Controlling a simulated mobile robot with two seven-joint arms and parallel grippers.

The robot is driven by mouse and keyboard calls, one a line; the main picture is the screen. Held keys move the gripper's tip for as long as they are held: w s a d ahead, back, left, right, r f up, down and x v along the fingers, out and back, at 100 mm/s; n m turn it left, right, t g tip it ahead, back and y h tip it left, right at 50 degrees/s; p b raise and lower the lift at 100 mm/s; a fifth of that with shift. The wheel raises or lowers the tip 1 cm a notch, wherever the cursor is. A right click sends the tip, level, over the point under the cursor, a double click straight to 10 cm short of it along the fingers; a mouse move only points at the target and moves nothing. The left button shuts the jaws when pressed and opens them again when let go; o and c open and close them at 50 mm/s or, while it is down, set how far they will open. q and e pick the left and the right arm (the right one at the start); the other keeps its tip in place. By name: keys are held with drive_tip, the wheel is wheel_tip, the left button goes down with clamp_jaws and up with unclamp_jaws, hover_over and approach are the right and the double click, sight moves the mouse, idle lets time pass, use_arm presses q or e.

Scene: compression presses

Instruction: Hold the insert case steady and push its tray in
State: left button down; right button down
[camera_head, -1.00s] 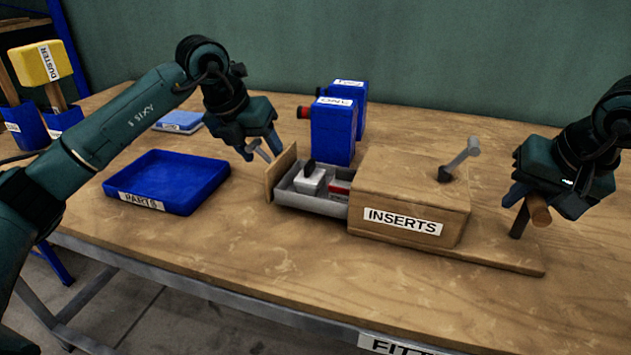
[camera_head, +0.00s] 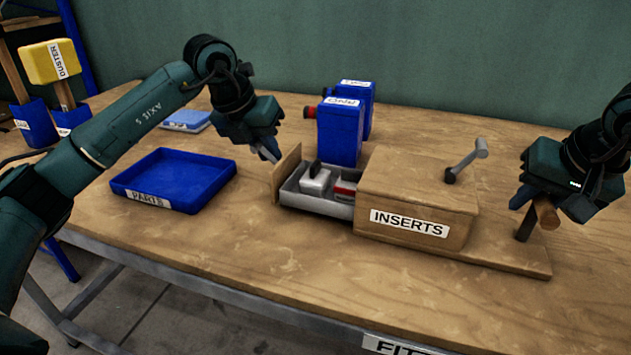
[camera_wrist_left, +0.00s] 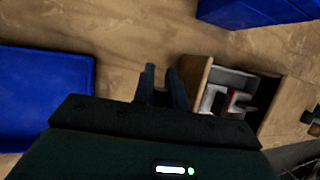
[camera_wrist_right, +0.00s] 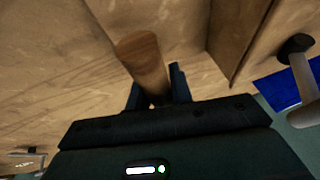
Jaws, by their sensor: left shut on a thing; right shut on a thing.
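The wooden insert case (camera_head: 415,202), labelled INSERTS, sits on a wooden base on the bench. Its grey tray (camera_head: 315,203) sticks out to the left behind a wooden front panel (camera_head: 288,172) and holds pale, dark and red pieces. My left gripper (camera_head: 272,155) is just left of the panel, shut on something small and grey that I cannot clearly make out. In the left wrist view its fingers (camera_wrist_left: 163,80) are close beside the panel; contact is unclear. My right gripper (camera_head: 528,208) is shut on the round wooden handle (camera_wrist_right: 142,50) at the base's right end.
A blue PARTS tray (camera_head: 175,178) lies to the left. Blue boxes (camera_head: 338,135) stand just behind the case's tray. A grey lever (camera_head: 468,160) rises from the case top. The bench in front of the case is bare.

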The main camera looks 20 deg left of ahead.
sight(287, 152)
use_arm(q)
drive_tip(key=shift+d+f, duration=0.1)
drive_tip(key=shift+f, duration=0.05)
drive_tip(key=shift+s+d+f, duration=0.1)
drive_tip(key=shift+d, duration=1.05)
drive_tip(key=shift+s+d, duration=0.1)
drive_tip(key=shift+d, duration=1)
drive_tip(key=shift+s+d, duration=0.1)
drive_tip(key=shift+d, duration=4.1)
use_arm(e)
drive_tip(key=shift+a, duration=0.1)
use_arm(q)
drive_tip(key=c, duration=1.3)
unclamp_jaws()
drive_tip(key=shift+a, duration=0.1)
drive_tip(key=shift+c, duration=0.2)
drive_tip(key=v, duration=1.2)
use_arm(e)
drive_tip(key=c, duration=1.2)
unclamp_jaws()
